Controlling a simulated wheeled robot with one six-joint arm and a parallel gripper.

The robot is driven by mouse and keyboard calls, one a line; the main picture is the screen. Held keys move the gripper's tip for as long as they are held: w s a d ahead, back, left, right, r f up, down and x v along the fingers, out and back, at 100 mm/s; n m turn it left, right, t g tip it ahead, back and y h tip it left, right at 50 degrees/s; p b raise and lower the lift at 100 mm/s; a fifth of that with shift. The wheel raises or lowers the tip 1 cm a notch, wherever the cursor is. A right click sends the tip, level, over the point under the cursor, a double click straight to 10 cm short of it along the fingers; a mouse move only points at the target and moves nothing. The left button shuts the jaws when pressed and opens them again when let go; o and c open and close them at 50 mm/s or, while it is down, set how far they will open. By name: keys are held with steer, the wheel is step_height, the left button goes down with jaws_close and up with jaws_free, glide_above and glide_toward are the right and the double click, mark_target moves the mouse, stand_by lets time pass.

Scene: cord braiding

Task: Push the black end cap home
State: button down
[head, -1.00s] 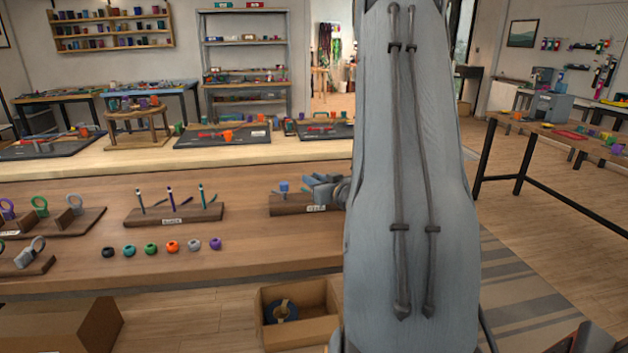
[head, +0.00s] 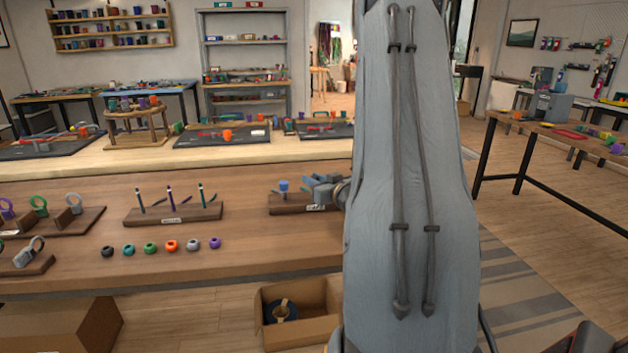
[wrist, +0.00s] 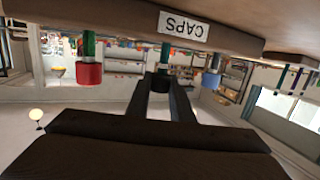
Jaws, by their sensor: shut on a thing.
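In the wrist view, which is upside down, the black end cap (wrist: 160,83) sits between the two fingertips of my gripper (wrist: 161,86). The gripper is shut on it. A green peg or cord end (wrist: 166,54) stands in line with the cap, between it and the caps block (wrist: 118,38); the fingers partly hide where they meet, so I cannot tell how far the cap is seated. In the head view my gripper (head: 322,189) is at the right part of the block (head: 290,207), and the black cap is hidden there.
A red cap (wrist: 89,74) and a blue cap (wrist: 211,80) stand on either side of the gripper, close to its fingers. The blue cap also shows in the head view (head: 284,186). A row of beads (head: 172,246) lies on the bench to the left. My arm hides the bench's right side.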

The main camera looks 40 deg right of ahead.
steer(key=shift+f+b, duration=0.3)
steer(key=shift+f, duration=0.35)
steer(key=c, duration=1.2)
jaws_free()
steer(key=shift+o, duration=0.2)
steer(key=shift+p+v, duration=1.3)
steer(key=shift+v, duration=1.75)
steer(key=shift+d, duration=0.1)
